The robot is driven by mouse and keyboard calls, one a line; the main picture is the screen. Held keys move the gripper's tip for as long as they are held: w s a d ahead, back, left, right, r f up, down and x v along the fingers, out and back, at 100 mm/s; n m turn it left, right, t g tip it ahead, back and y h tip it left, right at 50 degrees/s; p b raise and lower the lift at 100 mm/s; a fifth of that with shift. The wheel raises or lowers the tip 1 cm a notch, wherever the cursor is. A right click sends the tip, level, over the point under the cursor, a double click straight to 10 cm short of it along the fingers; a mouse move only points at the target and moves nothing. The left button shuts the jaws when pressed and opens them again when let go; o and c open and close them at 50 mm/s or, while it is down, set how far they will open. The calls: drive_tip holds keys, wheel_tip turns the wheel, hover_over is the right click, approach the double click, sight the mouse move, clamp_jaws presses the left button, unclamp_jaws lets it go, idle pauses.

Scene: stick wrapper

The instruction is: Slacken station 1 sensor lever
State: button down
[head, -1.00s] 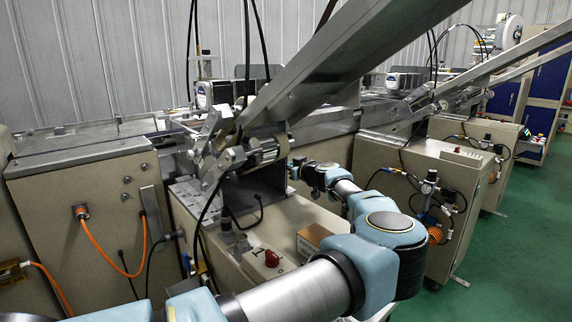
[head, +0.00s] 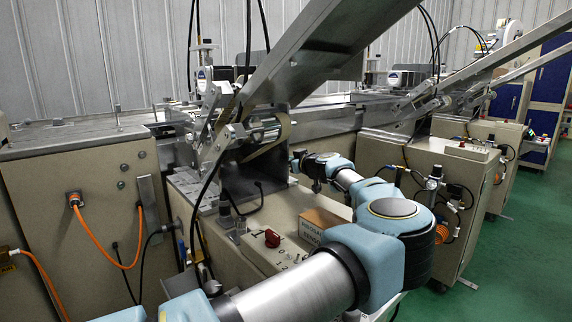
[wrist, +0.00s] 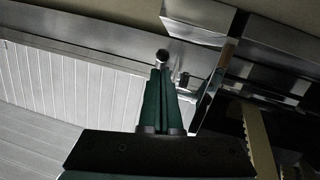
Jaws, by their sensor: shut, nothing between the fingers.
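My gripper (wrist: 160,72) is shut in the wrist view, its dark green fingers together with nothing seen between them. A small round metal end (wrist: 162,55) shows at or just past the fingertips; I cannot tell whether they touch it. In the head view the near feeder station (head: 250,140) has metal brackets and lever-like parts (head: 212,125) on its left side under a sloping chute. I cannot tell which part is the sensor lever. My arm reaches from the lower left, bends at the right and runs back toward the station; the fingers cannot be made out there.
A sloping metal chute (head: 315,50) rises over the near station. A cardboard box (head: 322,222) and a red switch (head: 272,238) are on the cabinet below, close to my arm. Black cables hang by the station. Green floor (head: 510,265) is free at the right.

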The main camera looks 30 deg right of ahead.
drive_tip(key=s, duration=0.3)
drive_tip(key=s+r+b, duration=0.1)
drive_tip(key=s, duration=0.6)
drive_tip(key=shift+s+d+r+b, duration=0.2)
drive_tip(key=shift+d+r+b, duration=0.05)
drive_tip(key=shift+r+b, duration=0.15)
drive_tip(key=n, duration=0.2)
drive_tip(key=n+b, duration=0.1)
drive_tip(key=shift+s+a+r+n+g, duration=0.15)
drive_tip(key=shift+s+r+n+g, duration=0.15)
drive_tip(key=shift+s+r, duration=0.1)
drive_tip(key=w+f+n+g, duration=0.1)
drive_tip(key=w+n, duration=0.2)
drive_tip(key=n, duration=0.1)
drive_tip(key=w+f+n+g+b, duration=0.1)
drive_tip(key=w+n, duration=0.3)
drive_tip(key=w+f+n+h+b, duration=0.1)
drive_tip(key=w+f+n, duration=0.1)
drive_tip(key=w+n, duration=0.1)
drive_tip(key=shift+w+a+n+g, duration=0.15)
drive_tip(key=shift+n+g, duration=0.25)
drive_tip(key=shift+n, duration=0.5)
